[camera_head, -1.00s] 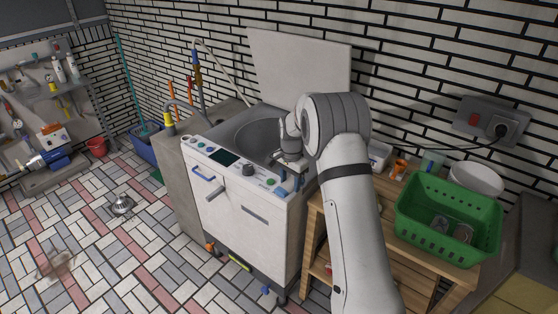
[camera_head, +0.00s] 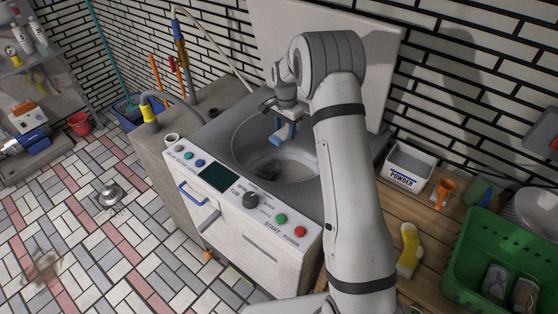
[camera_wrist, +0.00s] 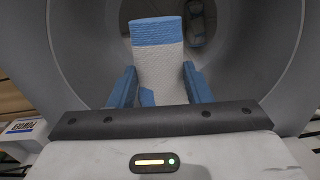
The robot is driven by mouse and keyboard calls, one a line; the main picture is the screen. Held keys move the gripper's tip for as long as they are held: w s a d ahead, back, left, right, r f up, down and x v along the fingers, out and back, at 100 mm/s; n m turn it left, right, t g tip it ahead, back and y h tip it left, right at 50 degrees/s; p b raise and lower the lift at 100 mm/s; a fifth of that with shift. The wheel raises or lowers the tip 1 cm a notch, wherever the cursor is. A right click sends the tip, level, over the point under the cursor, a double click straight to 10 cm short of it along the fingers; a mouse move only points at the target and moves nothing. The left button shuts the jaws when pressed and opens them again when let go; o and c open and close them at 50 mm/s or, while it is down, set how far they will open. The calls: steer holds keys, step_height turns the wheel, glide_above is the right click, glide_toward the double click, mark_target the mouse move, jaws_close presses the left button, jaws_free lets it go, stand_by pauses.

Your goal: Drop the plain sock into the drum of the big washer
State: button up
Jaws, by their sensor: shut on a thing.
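My gripper (camera_head: 284,130) is shut on a sock, with a blue finger on each side of it. In the wrist view the sock (camera_wrist: 160,62) is white and knitted with a blue band at its far end. The big washer (camera_head: 240,228) is white with its lid up. My gripper holds the sock over the open drum (camera_head: 300,166), whose grey round wall (camera_wrist: 85,45) surrounds it in the wrist view. A grey object (camera_wrist: 196,22) shows at the drum's bottom; I cannot tell what it is.
The raised lid (camera_head: 385,62) stands behind the drum. A hose (camera_head: 215,45) arches at the left.

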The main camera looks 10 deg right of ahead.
steer(key=shift+d+f, duration=0.35)
steer(key=shift+d, duration=0.1)
steer(key=shift+a+f+b, duration=0.2)
steer(key=shift+f+b, duration=1.1)
steer(key=shift+f, duration=1.25)
steer(key=o, duration=1)
steer(key=shift+o, duration=0.2)
steer(key=shift+r, duration=0.1)
steer(key=shift+r, duration=0.25)
steer(key=shift+r+b, duration=0.65)
steer(key=shift+r, duration=2.95)
